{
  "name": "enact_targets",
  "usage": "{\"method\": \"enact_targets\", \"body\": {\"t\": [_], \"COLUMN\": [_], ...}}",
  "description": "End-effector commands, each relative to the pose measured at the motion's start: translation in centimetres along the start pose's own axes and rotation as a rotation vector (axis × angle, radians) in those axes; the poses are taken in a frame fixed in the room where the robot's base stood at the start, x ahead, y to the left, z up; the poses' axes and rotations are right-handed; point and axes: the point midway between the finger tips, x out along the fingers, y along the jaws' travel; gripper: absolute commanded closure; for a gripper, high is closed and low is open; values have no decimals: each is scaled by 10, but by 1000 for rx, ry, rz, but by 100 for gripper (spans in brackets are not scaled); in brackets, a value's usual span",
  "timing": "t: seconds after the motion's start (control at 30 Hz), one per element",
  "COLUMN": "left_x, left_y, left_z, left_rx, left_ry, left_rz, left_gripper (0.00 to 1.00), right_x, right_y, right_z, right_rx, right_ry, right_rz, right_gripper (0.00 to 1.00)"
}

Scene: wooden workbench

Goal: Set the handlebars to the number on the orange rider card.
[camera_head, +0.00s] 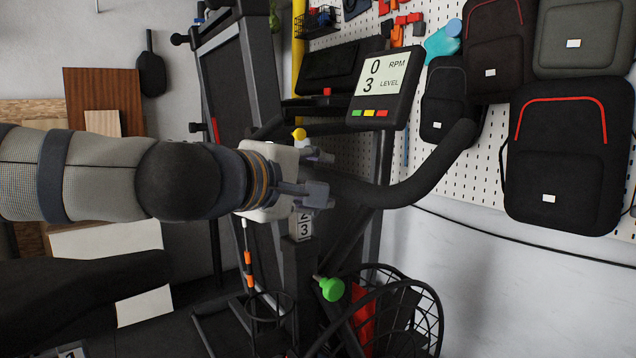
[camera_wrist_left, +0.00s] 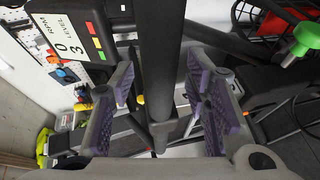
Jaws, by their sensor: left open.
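The black handlebars (camera_head: 440,165) curve out to the right below the bike's console, at the middle of the head view. Below them, a black post carries a white number strip (camera_head: 304,228) showing a 3 and, above it, a partly hidden 2. My left gripper (camera_head: 320,175) is open in front of the bars and post. In the left wrist view, a dark bar (camera_wrist_left: 160,70) lies between its purple finger pads (camera_wrist_left: 165,95); contact cannot be told. A green knob (camera_head: 331,289) sits lower on the bike. I cannot make out an orange rider card. My right gripper is not in view.
The console (camera_head: 384,88) reads 0 RPM and level 3. A yellow knob (camera_head: 299,134) is just above my gripper. A black wire basket (camera_head: 425,315) is at the lower right. Black bags (camera_head: 568,160) hang on the white pegboard. A dark seat (camera_head: 80,285) is at the lower left.

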Motion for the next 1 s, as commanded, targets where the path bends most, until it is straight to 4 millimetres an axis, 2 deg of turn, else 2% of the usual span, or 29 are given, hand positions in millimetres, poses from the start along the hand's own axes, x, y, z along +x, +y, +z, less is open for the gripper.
{"method": "enact_targets", "body": {"t": [0.1, 0.33, 0.37, 0.53, 1.0], "left_x": [8, 9, 9, 9, 10], "left_y": [0, 0, 0, 0, -4], "left_z": [0, 0, 0, 0, 0], "left_rx": [0, 1, 1, 1, 2], "left_ry": [-1, -1, -1, 0, 0], "left_rz": [0, 1, 1, 1, 1], "left_gripper": [57, 57, 62, 100, 100], "right_x": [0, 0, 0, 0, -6], "right_y": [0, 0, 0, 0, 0], "right_z": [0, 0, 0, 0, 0], "right_rx": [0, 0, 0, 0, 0], "right_ry": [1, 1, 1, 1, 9], "right_rz": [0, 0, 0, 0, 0], "right_gripper": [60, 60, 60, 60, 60]}}
